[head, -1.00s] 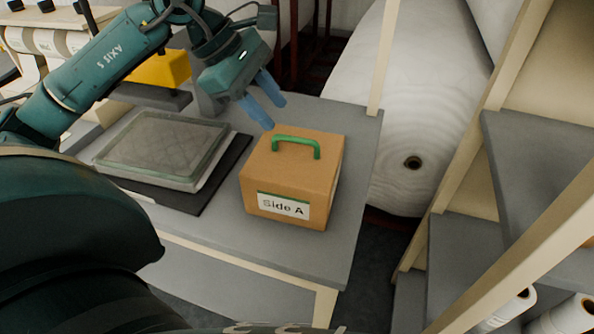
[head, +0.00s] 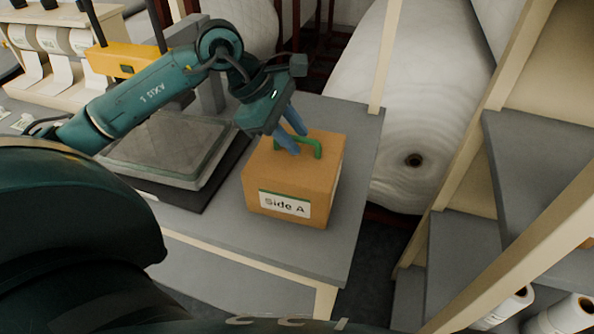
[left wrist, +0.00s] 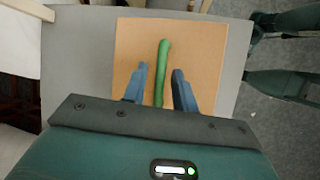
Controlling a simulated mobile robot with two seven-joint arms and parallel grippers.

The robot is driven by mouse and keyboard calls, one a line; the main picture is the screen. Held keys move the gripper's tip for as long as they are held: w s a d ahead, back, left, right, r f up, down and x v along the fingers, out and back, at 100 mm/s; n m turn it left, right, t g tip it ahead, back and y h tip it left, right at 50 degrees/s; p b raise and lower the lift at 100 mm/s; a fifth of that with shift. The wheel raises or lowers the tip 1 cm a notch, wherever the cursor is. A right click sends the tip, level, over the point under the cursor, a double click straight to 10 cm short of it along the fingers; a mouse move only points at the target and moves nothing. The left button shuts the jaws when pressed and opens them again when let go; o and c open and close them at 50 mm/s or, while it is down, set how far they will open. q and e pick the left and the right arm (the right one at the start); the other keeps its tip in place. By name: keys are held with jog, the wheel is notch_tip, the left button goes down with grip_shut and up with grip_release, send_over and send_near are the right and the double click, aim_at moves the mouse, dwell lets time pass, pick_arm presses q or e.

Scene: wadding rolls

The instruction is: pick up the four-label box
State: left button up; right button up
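The four-label box (head: 262,180) is a brown carton with a green handle (head: 318,149) on top and a white label reading "Side A" (head: 284,204) on its front. It stands upright on the grey table, near the right end. My left gripper (head: 292,141) is over the box top with its blue fingers at the handle. In the left wrist view the gripper (left wrist: 157,85) is open, and the green handle (left wrist: 163,62) runs between the two fingers with gaps on both sides. My right gripper is not in view.
A grey platform device (head: 165,150) on a dark mat stands left of the box. A wooden post (head: 386,55) and a large white roll (head: 405,110) are behind and right. Shelving (head: 465,250) stands at the right. Bare table (head: 335,245) lies in front of the box.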

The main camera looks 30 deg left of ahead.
pick_arm(q)
grip_shut()
jog(key=shift+r, duration=0.1)
dwell(1.0)
